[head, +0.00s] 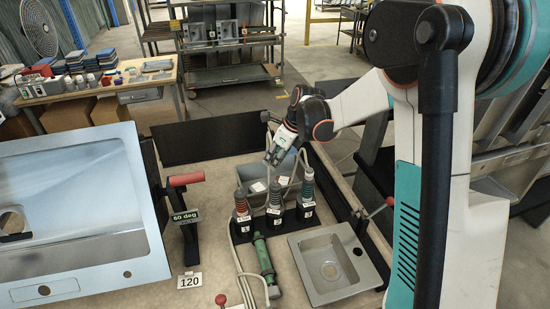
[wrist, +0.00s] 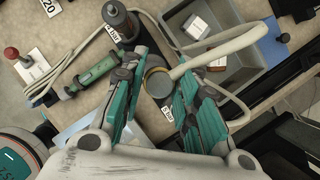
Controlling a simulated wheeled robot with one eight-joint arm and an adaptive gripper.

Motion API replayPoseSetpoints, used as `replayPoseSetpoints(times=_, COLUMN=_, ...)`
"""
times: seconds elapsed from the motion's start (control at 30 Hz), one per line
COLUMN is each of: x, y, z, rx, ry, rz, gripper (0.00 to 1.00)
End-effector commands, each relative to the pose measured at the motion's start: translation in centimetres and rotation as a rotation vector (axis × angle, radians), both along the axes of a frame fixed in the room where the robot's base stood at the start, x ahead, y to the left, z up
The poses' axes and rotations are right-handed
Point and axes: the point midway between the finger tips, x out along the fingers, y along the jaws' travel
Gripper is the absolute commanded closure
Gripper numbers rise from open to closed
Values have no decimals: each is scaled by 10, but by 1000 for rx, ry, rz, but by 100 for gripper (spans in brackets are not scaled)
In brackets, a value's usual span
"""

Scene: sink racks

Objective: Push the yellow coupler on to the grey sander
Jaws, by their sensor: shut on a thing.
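My gripper (head: 272,158) points down above a row of upright tools and is shut on the yellow coupler (wrist: 156,76). In the wrist view its yellow ring shows between my fingers (wrist: 157,84), with a pale hose (wrist: 222,50) running off to the right. The tool I take for the grey sander (head: 274,199) stands in the middle of the row, below my gripper. In the wrist view it is mostly hidden under the coupler, so I cannot tell whether the two touch. A left tool (head: 241,206) with reddish bands and a right tool (head: 307,192) with a green band flank it.
A green tool (head: 264,257) lies in front of the row. A grey bin (head: 292,172) stands behind it. A small sink (head: 332,266) is at the right, a large sink (head: 75,205) at the left. A red-handled clamp (head: 186,180) stands between. Loose hoses cross the bench.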

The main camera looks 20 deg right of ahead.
Motion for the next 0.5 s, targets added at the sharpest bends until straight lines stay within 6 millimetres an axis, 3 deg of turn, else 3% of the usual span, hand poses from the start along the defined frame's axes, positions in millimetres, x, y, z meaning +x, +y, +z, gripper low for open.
replayPoseSetpoints(times=0.5, x=0, y=0, z=-43, rx=0, ry=0, rz=0, gripper=96)
